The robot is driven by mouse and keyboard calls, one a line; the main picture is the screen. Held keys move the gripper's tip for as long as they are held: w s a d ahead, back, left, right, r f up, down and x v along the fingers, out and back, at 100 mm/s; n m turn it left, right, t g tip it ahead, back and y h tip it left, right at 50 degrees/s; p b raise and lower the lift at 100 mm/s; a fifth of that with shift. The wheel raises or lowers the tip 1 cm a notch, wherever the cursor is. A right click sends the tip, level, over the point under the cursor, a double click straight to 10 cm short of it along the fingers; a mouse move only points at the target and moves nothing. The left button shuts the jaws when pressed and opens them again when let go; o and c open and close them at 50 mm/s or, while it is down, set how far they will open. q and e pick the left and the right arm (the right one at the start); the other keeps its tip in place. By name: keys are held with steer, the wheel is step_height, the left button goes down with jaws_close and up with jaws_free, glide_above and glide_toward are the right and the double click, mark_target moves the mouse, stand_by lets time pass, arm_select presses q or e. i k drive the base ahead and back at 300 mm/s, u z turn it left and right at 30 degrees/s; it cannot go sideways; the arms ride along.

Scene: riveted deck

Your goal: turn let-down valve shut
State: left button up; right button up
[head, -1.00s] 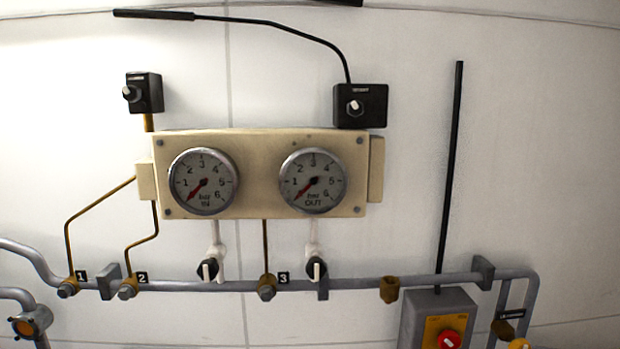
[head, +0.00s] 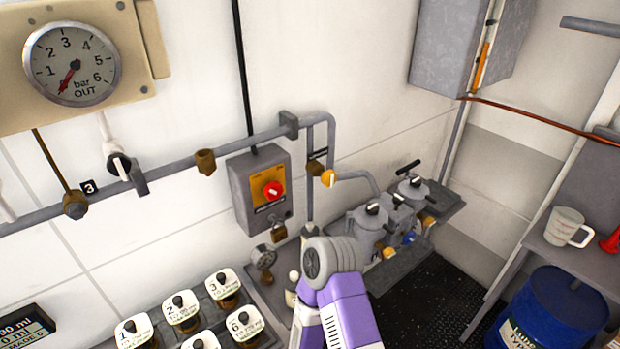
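A valve with a round yellow-orange knob (head: 328,178) sits on the grey pipe (head: 250,138) where it bends down, right of the red-button box. A small black label (head: 318,154) beside it is too small to read, so I cannot be sure that this is the let-down valve. Its open or shut position cannot be told. A purple and grey link of my arm rises from the bottom middle, below the knob and apart from it in the picture. Neither gripper shows.
A grey box with a red button (head: 273,190) hangs left of the knob. An OUT gauge (head: 72,64) is at upper left.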

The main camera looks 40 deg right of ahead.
mark_target(328, 177)
steer(key=z, duration=3.3)
steer(key=i, duration=1.3)
steer(key=u, duration=4.15)
steer(key=i, duration=0.15)
steer(key=z, duration=0.3)
